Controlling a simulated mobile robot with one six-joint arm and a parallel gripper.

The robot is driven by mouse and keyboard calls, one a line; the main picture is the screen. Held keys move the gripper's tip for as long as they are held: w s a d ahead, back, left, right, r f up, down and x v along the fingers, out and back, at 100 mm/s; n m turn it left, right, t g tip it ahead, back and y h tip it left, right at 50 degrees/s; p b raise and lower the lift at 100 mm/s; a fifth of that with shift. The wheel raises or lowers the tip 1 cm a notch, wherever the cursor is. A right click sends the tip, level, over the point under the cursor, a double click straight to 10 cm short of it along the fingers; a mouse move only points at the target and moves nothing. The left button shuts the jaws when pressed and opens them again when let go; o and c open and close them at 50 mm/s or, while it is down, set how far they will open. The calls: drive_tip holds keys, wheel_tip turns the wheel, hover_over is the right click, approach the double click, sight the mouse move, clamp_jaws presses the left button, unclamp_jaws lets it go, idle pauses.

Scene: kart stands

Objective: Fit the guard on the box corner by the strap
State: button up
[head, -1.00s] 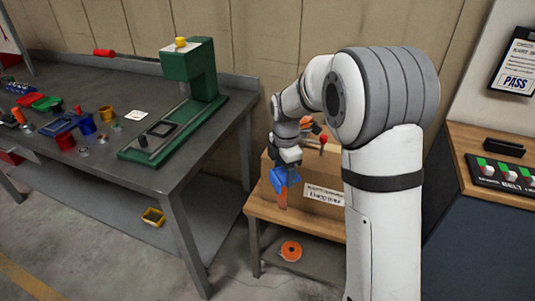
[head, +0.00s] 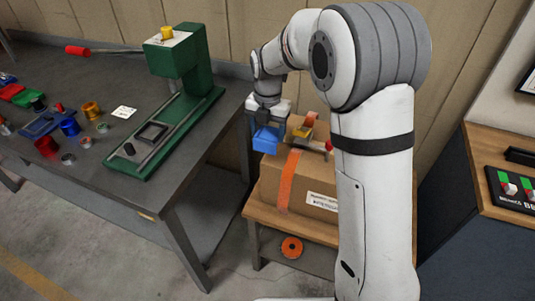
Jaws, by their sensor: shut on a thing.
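My gripper (head: 268,118) is shut on a blue corner guard (head: 266,141). It holds the guard at about the level of the box's top, at the upper left of the cardboard box (head: 268,188). Whether the guard touches the box cannot be told. An orange strap (head: 288,182) runs down the box's front face, just right of the guard. A yellow, grey and red strap tool (head: 307,133) sits on the box top, partly hidden by my arm. My arm also hides the box's right part.
The box stands on a wooden stand (head: 262,213). An orange roll (head: 291,248) lies low under it. At left, a grey workbench (head: 195,148) carries a green press (head: 180,70) and several small parts. A wooden-topped cabinet (head: 490,150) stands at right.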

drive_tip(key=shift+w+f, duration=0.15)
drive_tip(key=shift+f, duration=0.2)
hover_over(268, 161)
wheel_tip(268, 161, down, 5)
drive_tip(key=shift+f, duration=2.15)
drive_tip(key=o, duration=1)
drive_tip(key=shift+r+p, duration=0.1)
drive_tip(key=shift+p, duration=0.2)
